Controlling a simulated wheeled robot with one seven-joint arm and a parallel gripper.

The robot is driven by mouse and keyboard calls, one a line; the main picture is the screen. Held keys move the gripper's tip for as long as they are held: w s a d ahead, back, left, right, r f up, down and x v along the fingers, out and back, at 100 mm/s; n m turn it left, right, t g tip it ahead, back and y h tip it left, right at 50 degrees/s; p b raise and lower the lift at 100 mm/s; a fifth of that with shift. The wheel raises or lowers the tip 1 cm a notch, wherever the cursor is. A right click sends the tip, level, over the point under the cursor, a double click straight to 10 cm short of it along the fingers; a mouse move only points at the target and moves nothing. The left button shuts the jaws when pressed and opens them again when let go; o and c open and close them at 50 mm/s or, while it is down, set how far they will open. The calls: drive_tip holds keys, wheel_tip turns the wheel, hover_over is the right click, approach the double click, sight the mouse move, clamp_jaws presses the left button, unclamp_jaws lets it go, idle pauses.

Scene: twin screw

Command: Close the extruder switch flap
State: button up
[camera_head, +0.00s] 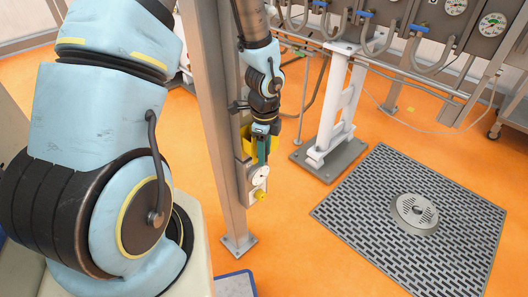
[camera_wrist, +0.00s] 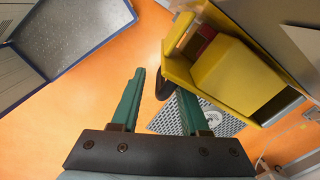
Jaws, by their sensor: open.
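The yellow switch flap (camera_wrist: 225,72) is large at the upper right of the wrist view, standing out from a grey housing. A dark red part (camera_wrist: 201,42) shows inside its upper left end. In the head view the yellow flap (camera_head: 246,139) is partly hidden behind my wrist on the metal post. My gripper (camera_wrist: 158,80) is open, with two green fingers apart and nothing held. Its right finger is close to the flap's lower left edge; I cannot tell whether they touch. In the head view my gripper (camera_head: 261,160) points down beside the flap.
Below the flap, the post (camera_head: 213,120) carries a white dial (camera_head: 259,175) and a yellow knob (camera_head: 262,195). A blue-rimmed tray (camera_wrist: 75,35) is at the wrist view's upper left. A floor grate (camera_head: 400,225) lies right. Orange floor around is open.

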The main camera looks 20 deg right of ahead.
wheel_tip(320, 180, up, 11)
drive_tip(key=shift+f, duration=0.15)
idle(0.6)
